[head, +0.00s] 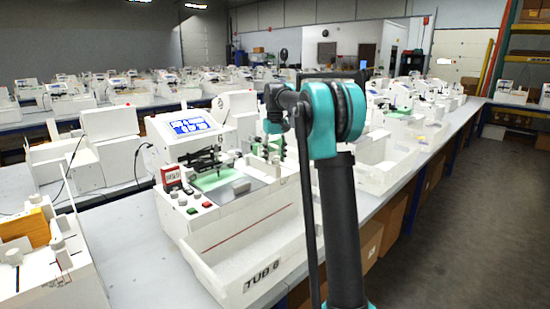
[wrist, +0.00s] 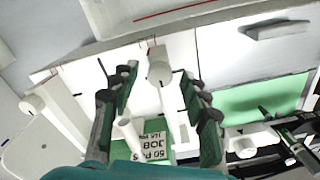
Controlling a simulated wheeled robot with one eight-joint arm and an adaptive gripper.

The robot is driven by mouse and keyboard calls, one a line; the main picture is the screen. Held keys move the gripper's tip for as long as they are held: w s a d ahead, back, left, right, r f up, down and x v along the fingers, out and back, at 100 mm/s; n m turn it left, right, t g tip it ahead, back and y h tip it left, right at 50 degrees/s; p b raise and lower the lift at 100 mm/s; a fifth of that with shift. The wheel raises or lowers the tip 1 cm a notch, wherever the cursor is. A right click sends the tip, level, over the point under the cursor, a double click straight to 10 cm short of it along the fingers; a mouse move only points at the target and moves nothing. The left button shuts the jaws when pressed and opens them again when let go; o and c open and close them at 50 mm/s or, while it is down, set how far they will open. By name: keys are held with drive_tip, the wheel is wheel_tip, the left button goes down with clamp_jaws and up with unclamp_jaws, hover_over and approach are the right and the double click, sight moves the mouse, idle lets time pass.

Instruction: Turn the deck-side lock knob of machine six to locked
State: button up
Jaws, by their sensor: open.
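Machine six (head: 215,150) stands on the bench in the head view, white with a lit blue screen, a green mat and a grey block on its deck. My gripper (wrist: 158,82) is open in the wrist view, its two dark, green-padded fingers apart. A second white knob (wrist: 32,103) is at the left, and a white peg (wrist: 127,127) is between the fingers lower down. In the head view my arm hides the knob.
A white tub marked TUB 6 (head: 247,262) stands at the machine's front. A printed job card (wrist: 152,146) and the green mat (wrist: 262,98) show in the wrist view. Another machine (head: 40,250) is at the left. The floor aisle (head: 470,220) at the right is clear.

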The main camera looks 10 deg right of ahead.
sight(275, 160)
wheel_tip(275, 160, up, 12)
idle(0.6)
